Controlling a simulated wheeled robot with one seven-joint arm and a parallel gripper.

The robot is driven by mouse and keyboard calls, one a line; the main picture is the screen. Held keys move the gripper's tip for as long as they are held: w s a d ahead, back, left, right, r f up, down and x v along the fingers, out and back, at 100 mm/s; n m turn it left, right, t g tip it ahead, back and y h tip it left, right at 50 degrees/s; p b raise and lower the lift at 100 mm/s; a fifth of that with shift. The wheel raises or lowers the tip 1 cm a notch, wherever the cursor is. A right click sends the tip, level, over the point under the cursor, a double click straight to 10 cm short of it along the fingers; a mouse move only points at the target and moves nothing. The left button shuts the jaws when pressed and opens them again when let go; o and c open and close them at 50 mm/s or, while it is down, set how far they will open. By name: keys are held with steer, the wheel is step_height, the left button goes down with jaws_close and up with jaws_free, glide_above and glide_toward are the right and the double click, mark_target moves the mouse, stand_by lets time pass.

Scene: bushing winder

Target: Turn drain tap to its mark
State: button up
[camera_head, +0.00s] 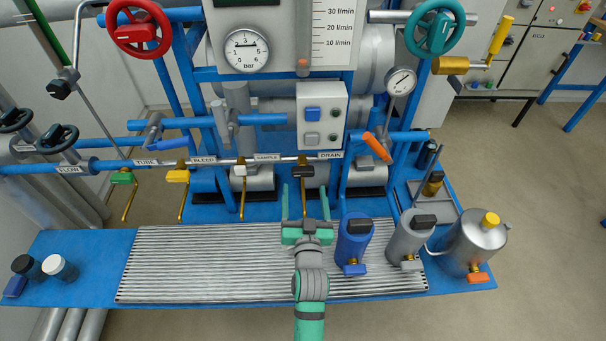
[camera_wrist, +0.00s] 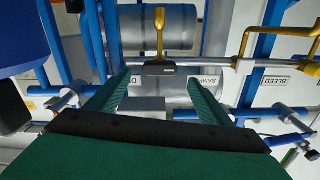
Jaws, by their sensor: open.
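The drain tap (camera_head: 303,171) has a black handle and a brass spout hanging below the pipe, just left of the DRAIN label (camera_head: 330,155). In the wrist view its black handle (camera_wrist: 160,69) lies crosswise, roughly in line with the pipe, beyond and between the fingertips. The picture there is upside down, and the drain label (camera_wrist: 136,80) is partly hidden by a finger. My gripper (camera_head: 305,190) is open and empty, its green fingers pointing at the tap. The wrist view shows the fingers (camera_wrist: 158,84) apart, with no visible contact. I cannot make out the tap's mark.
The white-handled sample tap (camera_head: 240,171) is left of the drain tap, then yellow (camera_head: 178,176) and green taps (camera_head: 122,178). A blue canister (camera_head: 353,240) stands close right of my gripper, with a grey canister (camera_head: 408,240) beyond. The slatted grating (camera_head: 200,265) is clear at left.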

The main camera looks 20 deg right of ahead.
mark_target(303, 175)
steer(key=x, duration=0.7)
steer(key=shift+w+d, duration=0.1)
steer(key=shift+w, duration=0.3)
steer(key=shift+c, duration=0.4)
steer(key=c, duration=1)
